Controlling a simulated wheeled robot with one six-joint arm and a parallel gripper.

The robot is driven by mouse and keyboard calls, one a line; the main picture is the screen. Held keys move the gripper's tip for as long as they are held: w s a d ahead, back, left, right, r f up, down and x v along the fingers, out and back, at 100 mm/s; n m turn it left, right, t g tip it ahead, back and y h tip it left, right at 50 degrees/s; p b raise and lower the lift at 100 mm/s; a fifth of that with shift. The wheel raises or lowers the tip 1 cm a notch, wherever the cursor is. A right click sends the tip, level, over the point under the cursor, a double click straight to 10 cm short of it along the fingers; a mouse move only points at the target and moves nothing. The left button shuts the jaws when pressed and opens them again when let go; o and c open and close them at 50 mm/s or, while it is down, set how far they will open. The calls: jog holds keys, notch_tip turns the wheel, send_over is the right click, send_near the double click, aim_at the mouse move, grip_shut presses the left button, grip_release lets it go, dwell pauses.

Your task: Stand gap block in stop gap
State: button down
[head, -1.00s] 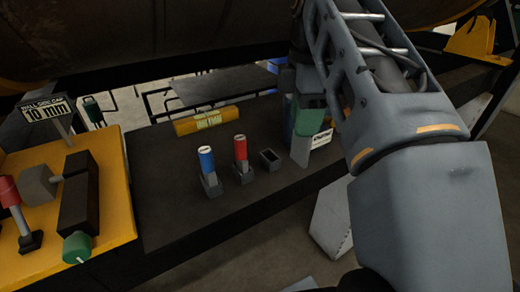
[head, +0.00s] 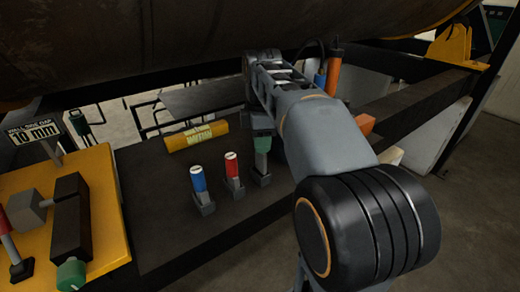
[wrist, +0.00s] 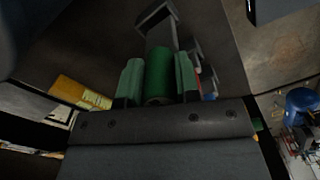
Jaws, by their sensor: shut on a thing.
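My gripper (head: 262,137) is shut on the green-handled gap block, whose green handle (wrist: 158,78) sits between the two pale green fingers in the wrist view. A grey shank (wrist: 160,35) extends from the handle. In the head view the held block stands upright over the right-hand dark holder (head: 262,181); I cannot tell whether its foot is inside it. On the yellow plate (head: 107,215) at left, a grey stop block (head: 27,211) faces a dark block (head: 70,216), with a short rod between them. The stop gap appears to be there.
A blue-handled block (head: 199,180) and a red-handled block (head: 232,165) stand in neighbouring holders. A "10 mm" sign (head: 36,133) rises behind the plate. A yellow labelled bar (head: 197,137) lies behind the holders. A large drum (head: 180,40) hangs overhead. Dark table is clear between plate and holders.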

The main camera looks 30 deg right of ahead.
jog(key=f, duration=0.3)
jog(key=shift+w+p, duration=0.25)
jog(key=shift+p, duration=0.15)
jog(key=shift+f, duration=0.3)
jog(key=shift+f, duration=0.1)
jog(key=shift+f, duration=0.15)
jog(key=c, duration=0.8)
grip_release()
notch_tip(320, 180, up, 12)
jog(key=shift+r, duration=0.25)
